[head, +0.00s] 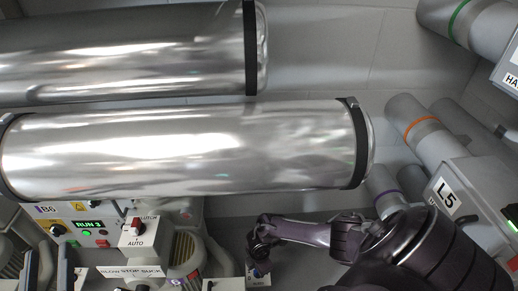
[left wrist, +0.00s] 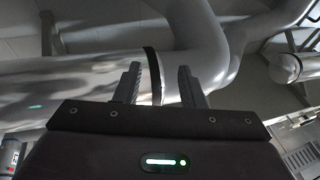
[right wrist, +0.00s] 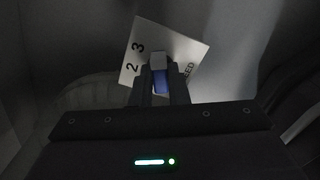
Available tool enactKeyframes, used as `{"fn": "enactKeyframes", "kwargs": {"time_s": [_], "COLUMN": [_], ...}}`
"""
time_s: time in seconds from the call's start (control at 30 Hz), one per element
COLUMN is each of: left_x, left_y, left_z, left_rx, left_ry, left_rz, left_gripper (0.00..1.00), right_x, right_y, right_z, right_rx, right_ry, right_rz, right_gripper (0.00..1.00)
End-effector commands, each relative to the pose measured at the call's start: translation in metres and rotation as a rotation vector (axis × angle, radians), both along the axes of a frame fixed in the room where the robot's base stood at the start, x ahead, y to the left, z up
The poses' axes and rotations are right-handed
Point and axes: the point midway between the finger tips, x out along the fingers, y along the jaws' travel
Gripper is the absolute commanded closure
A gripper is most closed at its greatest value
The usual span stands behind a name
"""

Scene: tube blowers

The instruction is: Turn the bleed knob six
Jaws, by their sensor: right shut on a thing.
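The bleed knob (right wrist: 160,82) is blue with a pale end and shows in the right wrist view. Behind it is a white label plate (right wrist: 140,52), tilted in the picture, with "2", "3" and part of a word ending in "EED" readable. My right gripper (right wrist: 160,92) is shut on the knob, with a finger on each side. In the head view, the arm from the right reaches down to a small plate (head: 258,280) at the bottom, and its wrist hides most of the knob. My left gripper (left wrist: 158,85) is open and empty in the left wrist view, with a pipe beyond it.
Two large shiny cylinders (head: 190,145) span the head view above the panels. A control panel (head: 88,228) with lit buttons and an AUTO selector (head: 136,228) stands at lower left. A silver pipe (left wrist: 100,72) lies behind my left fingers.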

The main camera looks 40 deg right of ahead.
Motion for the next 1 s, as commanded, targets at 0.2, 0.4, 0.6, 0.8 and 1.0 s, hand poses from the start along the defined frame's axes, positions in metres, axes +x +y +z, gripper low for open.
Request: {"fn": "enactKeyframes", "kwargs": {"time_s": [0.2, 0.4, 0.6, 0.8, 1.0], "left_x": [0.001, 0.001, 0.001, 0.001, 0.001], "left_y": [-0.002, -0.003, -0.003, -0.003, -0.003], "left_z": [-0.024, -0.029, -0.029, -0.029, -0.029], "left_rx": [0.042, 0.051, 0.051, 0.050, 0.050], "left_ry": [0.103, 0.125, 0.124, 0.123, 0.122], "left_rz": [-0.004, -0.004, -0.004, -0.004, -0.004], "left_gripper": [0.64, 0.64, 0.64, 0.64, 0.64], "right_x": [0.000, -0.001, -0.001, -0.001, 0.000], "right_y": [-0.001, -0.001, -0.001, -0.001, 0.000], "right_z": [0.000, 0.000, 0.000, 0.000, 0.000], "right_rx": [-0.001, -0.002, -0.002, -0.002, -0.001], "right_ry": [0.000, 0.001, 0.001, 0.001, 0.000], "right_rz": [-0.048, -0.058, -0.058, -0.057, -0.057], "right_gripper": [1.00, 1.00, 1.00, 0.69, 0.64]}}
